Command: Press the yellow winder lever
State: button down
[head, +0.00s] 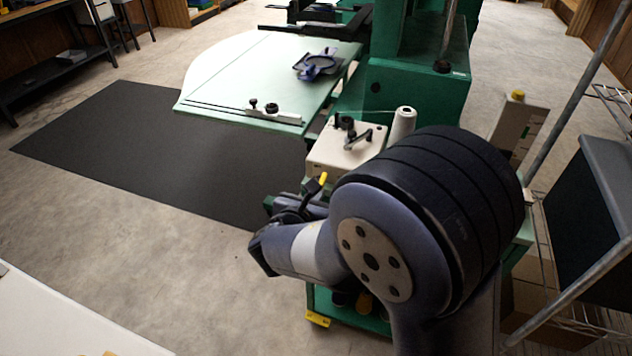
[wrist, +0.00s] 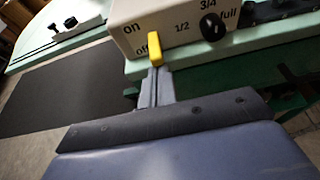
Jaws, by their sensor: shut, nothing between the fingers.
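The yellow winder lever (wrist: 155,50) sticks out of the cream winder box (wrist: 185,28), beside the printed word "off" and below "on". Its yellow tip also shows in the head view (head: 322,179). My gripper (wrist: 156,76) is shut and empty, with its fingertips right at the lever's lower end in the wrist view. I cannot tell whether they touch it. In the head view, my arm hides much of the gripper and the front of the winder box (head: 339,148).
A black knob (wrist: 213,27) sits on the box by the marks "1/2", "3/4" and "full". A white thread cone (head: 402,124) stands behind my arm. A pale green table (head: 235,95) lies further back. A wire rack stands at the right. The dark mat (head: 150,150) is clear.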

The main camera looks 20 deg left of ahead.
jog(key=shift+r+g+p, duration=0.6)
jog(key=shift+r+p, duration=0.55)
jog(key=shift+p, duration=0.25)
